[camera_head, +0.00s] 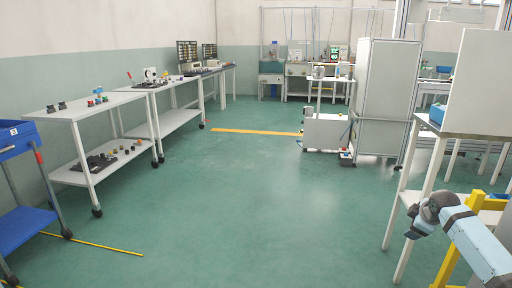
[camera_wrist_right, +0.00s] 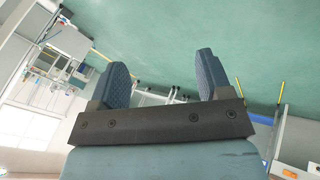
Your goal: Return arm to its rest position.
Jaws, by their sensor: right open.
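My right arm (camera_head: 470,237) comes in at the lower right of the head view, beside the tall white table on the right. Its gripper cannot be made out clearly there. In the right wrist view my right gripper (camera_wrist_right: 162,82) shows two dark blue ribbed fingers standing wide apart. Nothing is between them; only green floor and room background show beyond. My left gripper does not show in either view.
A white table (camera_head: 478,128) with a tall panel stands at the right, close to my right arm, with a yellow frame (camera_head: 478,202) below it. White workbenches (camera_head: 85,108) and a blue cart (camera_head: 22,225) line the left. The green floor (camera_head: 235,190) between is clear.

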